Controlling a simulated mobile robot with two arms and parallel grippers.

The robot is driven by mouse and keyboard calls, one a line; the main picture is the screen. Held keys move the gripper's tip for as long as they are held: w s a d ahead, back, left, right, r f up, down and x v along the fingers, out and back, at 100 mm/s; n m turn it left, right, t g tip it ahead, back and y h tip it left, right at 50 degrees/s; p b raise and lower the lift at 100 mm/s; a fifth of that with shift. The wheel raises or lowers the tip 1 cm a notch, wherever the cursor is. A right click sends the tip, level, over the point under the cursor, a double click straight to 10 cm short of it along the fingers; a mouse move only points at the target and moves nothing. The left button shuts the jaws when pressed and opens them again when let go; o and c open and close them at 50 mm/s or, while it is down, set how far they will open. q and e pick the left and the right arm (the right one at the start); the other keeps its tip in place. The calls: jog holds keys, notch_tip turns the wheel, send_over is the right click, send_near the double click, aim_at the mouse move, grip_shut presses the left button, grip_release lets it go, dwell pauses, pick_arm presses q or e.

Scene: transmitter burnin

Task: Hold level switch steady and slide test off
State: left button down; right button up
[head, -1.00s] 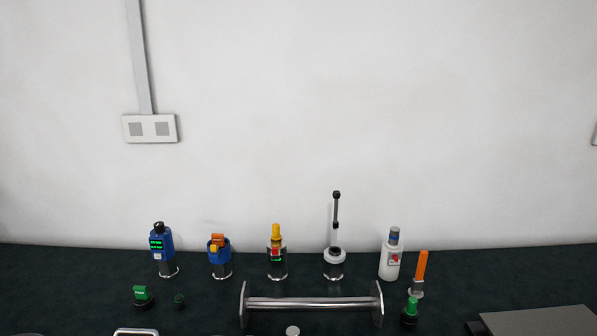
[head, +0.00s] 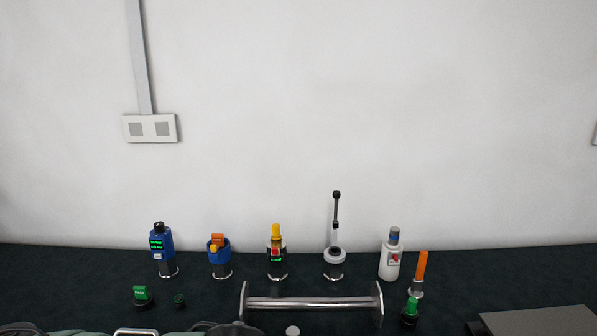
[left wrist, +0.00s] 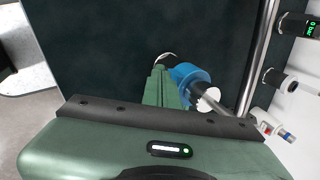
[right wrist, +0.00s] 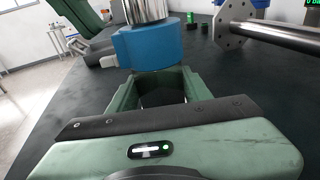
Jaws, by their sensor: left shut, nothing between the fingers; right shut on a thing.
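The level switch, as I take it, is a blue round housing (right wrist: 150,47) with a silver cylinder on it, in the right wrist view. My right gripper (right wrist: 160,74) is shut on this housing, which sits at its fingertips. A small white block (right wrist: 108,62) sticks out from the housing's left side; it may be the test slide. The housing also shows in the left wrist view (left wrist: 188,76), with a white round end. My left gripper (left wrist: 160,72) is shut and empty, close beside the housing; whether it touches is unclear. Neither gripper's fingertips show in the head view.
A flanged metal pipe (head: 310,302) lies on the dark bench. Several instruments stand behind it, including a blue transmitter (head: 161,243) and a white bottle-like one (head: 389,263). Green-topped knobs (head: 141,293) (head: 411,306) stand at both sides. A grey panel (head: 535,322) is at front right.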

jog(key=o, duration=1.5)
jog(key=shift+c, duration=0.2)
